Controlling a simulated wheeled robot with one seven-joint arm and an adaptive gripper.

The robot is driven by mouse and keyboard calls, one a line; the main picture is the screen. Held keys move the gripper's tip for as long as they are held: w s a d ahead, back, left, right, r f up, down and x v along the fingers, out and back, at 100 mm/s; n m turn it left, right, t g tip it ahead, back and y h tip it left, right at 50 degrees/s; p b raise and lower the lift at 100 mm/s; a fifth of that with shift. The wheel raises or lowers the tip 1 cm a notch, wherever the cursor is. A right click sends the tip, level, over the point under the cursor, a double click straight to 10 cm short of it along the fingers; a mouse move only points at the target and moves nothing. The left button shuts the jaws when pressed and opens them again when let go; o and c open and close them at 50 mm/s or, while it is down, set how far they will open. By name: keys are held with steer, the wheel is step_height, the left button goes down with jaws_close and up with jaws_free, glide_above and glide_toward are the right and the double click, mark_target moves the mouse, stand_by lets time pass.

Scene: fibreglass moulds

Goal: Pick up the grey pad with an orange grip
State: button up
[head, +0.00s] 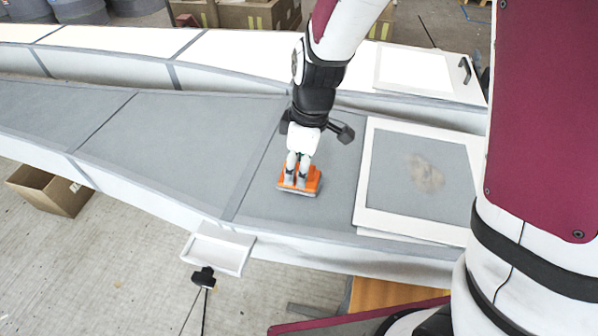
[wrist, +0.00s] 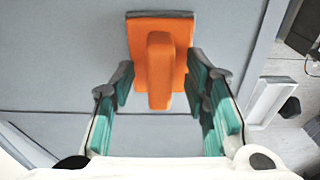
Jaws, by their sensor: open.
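The grey pad with an orange grip (head: 312,183) lies on the grey mould surface, in the middle of the head view. My gripper (head: 297,172) is directly over the pad, pointing down. In the wrist view the open fingers (wrist: 160,92) stand on both sides of the raised orange handle, with a gap on each side. The fingers hide part of the grip in the head view.
The long grey mould (head: 165,150) has raised white edges and dark seam lines. A white-framed panel (head: 362,205) with a brownish patch lies just right of the pad. A white tray (head: 218,248) hangs at the front edge. A cardboard box (head: 50,190) stands on the floor at left.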

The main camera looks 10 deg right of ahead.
mark_target(298, 166)
jaws_close()
steer(key=shift+r, duration=0.15)
steer(key=shift+r+p, duration=0.45)
steer(key=shift+r, duration=0.25)
step_height(298, 166, up, 2)
steer(key=shift+s+r+p, duration=0.15)
steer(key=shift+r+p, duration=0.1)
steer(key=shift+p, duration=0.45)
steer(key=s+d+p, duration=0.2)
steer(key=s, duration=0.5)
steer(key=s+d+p, duration=0.2)
steer(key=s+d, duration=0.1)
steer(key=s, duration=0.4)
steer(key=shift+s+d+r, duration=0.25)
steer(key=shift+s+r, duration=0.1)
steer(key=shift+r, duration=0.05)
steer(key=c, duration=0.9)
jaws_free()
steer(key=shift+w, duration=0.1)
jaws_close()
